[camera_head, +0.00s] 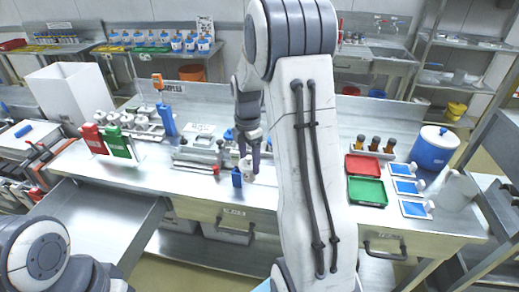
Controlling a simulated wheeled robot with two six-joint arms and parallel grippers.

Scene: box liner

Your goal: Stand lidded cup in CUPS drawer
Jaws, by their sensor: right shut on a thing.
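My right gripper (249,160) reaches down over the middle of the steel bench, its dark fingers shut on a small whitish thing (247,168). It appears to be the lidded cup, but it is too small and too covered to tell its lid. A small blue block-like item (236,178) stands just left of it. An open drawer (88,226) sticks out at the left front of the bench and its visible floor is bare. I cannot read which drawer is CUPS. My left gripper is not in view; only part of my left arm shows at the lower left.
Red and green trays (367,190), blue-and-white cards (408,187), a blue tub (433,148) and a white jug (457,189) stand at the right. Red and green holders (118,143) and a metal fixture (201,153) stand left. Closed drawers (231,218) line the bench front.

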